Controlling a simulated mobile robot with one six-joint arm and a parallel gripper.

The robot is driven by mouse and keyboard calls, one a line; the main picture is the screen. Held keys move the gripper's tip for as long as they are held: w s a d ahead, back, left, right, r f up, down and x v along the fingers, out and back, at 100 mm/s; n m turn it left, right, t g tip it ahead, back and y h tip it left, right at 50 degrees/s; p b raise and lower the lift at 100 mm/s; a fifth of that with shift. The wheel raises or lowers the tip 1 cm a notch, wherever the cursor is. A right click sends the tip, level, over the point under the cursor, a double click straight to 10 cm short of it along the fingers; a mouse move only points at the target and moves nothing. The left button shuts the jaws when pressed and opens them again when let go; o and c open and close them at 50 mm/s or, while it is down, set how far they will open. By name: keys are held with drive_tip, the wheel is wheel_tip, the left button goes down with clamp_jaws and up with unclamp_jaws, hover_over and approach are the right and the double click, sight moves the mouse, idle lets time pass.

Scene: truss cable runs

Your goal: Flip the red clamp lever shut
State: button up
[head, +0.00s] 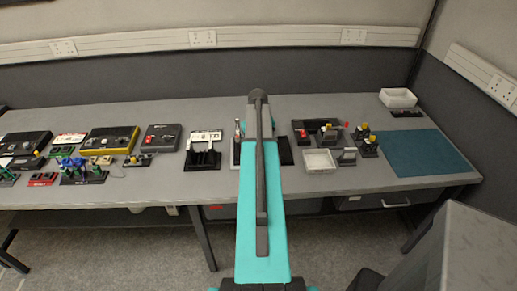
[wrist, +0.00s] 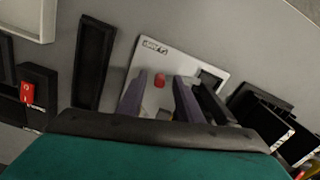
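A white plate (wrist: 177,66) with small black print lies under my gripper in the wrist view. A small red piece (wrist: 159,80) shows on it, which looks like the end of the red clamp lever; its lower part and its angle are hard to tell. My gripper (wrist: 159,100) is open, its two grey-purple fingers apart, with the red piece in the picture between and just beyond their tips. I cannot tell whether they touch it. In the head view my teal arm hides the gripper and most of this spot.
A dark strip (wrist: 94,62) and a black block with a red switch (wrist: 27,92) stand left in the wrist view. Black racks (wrist: 262,115) stand close on the right. In the head view a white tray (head: 320,160) and a clear teal mat (head: 413,153) lie right.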

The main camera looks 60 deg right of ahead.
clamp_jaws()
idle(0.3)
drive_tip(key=shift+s+a+m+b, duration=0.15)
drive_tip(key=shift+m+b, duration=0.05)
drive_tip(key=shift+m, duration=0.5)
drive_tip(key=shift+s+a+m+b, duration=0.1)
drive_tip(key=shift+a+m+b, duration=0.05)
drive_tip(key=shift+m, duration=0.55)
unclamp_jaws()
